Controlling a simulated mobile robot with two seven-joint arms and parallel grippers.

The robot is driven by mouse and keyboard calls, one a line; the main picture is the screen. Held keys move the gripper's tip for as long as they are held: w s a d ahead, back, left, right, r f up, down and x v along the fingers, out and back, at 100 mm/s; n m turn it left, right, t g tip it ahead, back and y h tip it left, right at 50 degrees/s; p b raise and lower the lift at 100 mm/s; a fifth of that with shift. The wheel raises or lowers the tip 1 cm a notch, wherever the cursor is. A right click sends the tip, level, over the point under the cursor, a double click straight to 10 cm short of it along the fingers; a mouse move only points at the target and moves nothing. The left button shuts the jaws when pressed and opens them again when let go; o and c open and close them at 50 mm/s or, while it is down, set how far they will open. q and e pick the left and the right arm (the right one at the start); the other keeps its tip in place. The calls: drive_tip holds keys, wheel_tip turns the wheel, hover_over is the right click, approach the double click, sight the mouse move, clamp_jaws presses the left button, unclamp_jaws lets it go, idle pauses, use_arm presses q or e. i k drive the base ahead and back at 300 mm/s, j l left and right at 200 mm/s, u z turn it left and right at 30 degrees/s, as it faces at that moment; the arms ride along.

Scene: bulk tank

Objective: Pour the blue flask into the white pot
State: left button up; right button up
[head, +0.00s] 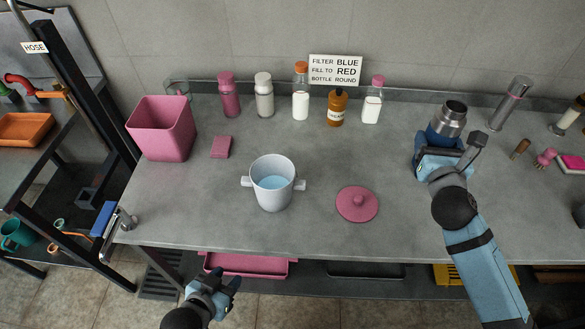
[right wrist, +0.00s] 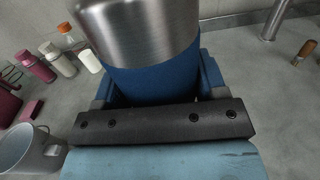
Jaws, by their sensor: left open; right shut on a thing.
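The white pot (head: 273,184) stands upright on the grey counter, left of centre, uncovered, with light blue liquid inside. It also shows at the lower left of the right wrist view (right wrist: 30,152). The blue flask (head: 444,128), with a steel upper part, is upright at the right of the counter. My right gripper (head: 443,146) is shut around its blue body, which fills the right wrist view (right wrist: 150,82). Whether its base touches the counter is hidden. My left gripper (head: 224,284) is open and empty, low in front of the counter's front edge.
A pink lid (head: 357,204) lies between pot and flask. A pink bin (head: 162,128) and pink sponge (head: 221,147) are at the left. Several bottles, including a brown one (head: 337,108), line the back. A steel cylinder (head: 510,103) stands right of the flask. The counter's middle is mostly clear.

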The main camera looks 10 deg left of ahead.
sight(272, 177)
drive_tip(key=l+u, duration=0.1)
drive_tip(key=u, duration=1.5)
drive_tip(key=k+l, duration=0.1)
drive_tip(key=l, duration=0.25)
drive_tip(key=k+l, duration=0.1)
drive_tip(key=l, duration=0.3)
drive_tip(key=k+l, duration=0.1)
drive_tip(key=l, duration=0.25)
